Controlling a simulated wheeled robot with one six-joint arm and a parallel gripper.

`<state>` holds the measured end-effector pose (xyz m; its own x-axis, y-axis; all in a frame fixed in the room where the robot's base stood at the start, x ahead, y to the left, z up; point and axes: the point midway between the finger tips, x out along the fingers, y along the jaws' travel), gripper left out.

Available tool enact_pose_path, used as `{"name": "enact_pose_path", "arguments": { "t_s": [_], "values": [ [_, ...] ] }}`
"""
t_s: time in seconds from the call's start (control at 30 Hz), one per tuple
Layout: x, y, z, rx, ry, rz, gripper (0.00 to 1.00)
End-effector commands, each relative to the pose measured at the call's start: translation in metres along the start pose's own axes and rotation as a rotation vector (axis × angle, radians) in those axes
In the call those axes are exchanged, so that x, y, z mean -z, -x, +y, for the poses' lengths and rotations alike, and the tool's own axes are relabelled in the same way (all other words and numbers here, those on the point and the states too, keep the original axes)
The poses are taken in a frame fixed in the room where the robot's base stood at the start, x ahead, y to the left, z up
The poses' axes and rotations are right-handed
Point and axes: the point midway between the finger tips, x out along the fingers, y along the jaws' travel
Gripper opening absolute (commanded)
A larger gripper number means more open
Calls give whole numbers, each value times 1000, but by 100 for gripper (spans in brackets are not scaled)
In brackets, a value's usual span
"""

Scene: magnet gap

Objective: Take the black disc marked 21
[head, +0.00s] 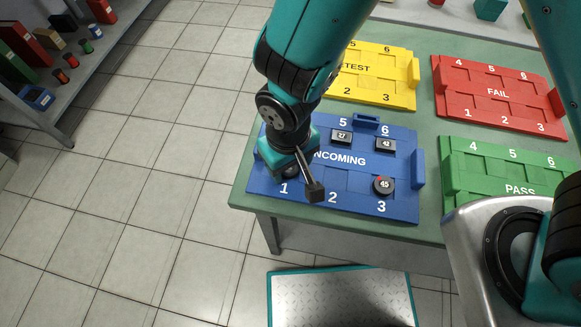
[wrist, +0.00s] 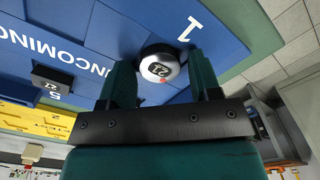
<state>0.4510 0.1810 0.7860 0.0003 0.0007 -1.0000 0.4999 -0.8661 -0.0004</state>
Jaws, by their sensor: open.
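The disc marked 21 (wrist: 158,68) sits at place 1 of the blue INCOMING board (head: 333,198). It has a dark side, a shiny pale top with a black number label, and a small red mark. In the wrist view my gripper (wrist: 161,62) is open, with one finger on each side of the disc. Whether the fingers touch it I cannot tell. In the head view my gripper (head: 291,168) hangs over place 1 and hides most of this disc.
Also on the blue board are a black disc marked 45 (head: 383,185) at place 3 and black blocks marked 27 (head: 341,138) and 42 (head: 386,145). Yellow (head: 390,62), red (head: 490,92) and green (head: 500,165) boards share the table. Place 2 is empty.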

Motion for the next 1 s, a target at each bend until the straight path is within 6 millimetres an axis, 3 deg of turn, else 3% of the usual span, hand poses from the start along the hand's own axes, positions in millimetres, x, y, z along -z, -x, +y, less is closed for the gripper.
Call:
{"name": "enact_pose_path", "arguments": {
  "t_s": [0.1, 0.27, 0.53, 1.0],
  "values": [
    [0, 0, 0, 0, 0, 0, 57],
    [0, 0, 0, 0, 0, 0, 21],
    [0, 7, 0, 0, 0, 0, 20],
    [0, 47, 0, 0, 0, -1, 20]
  ]
}}
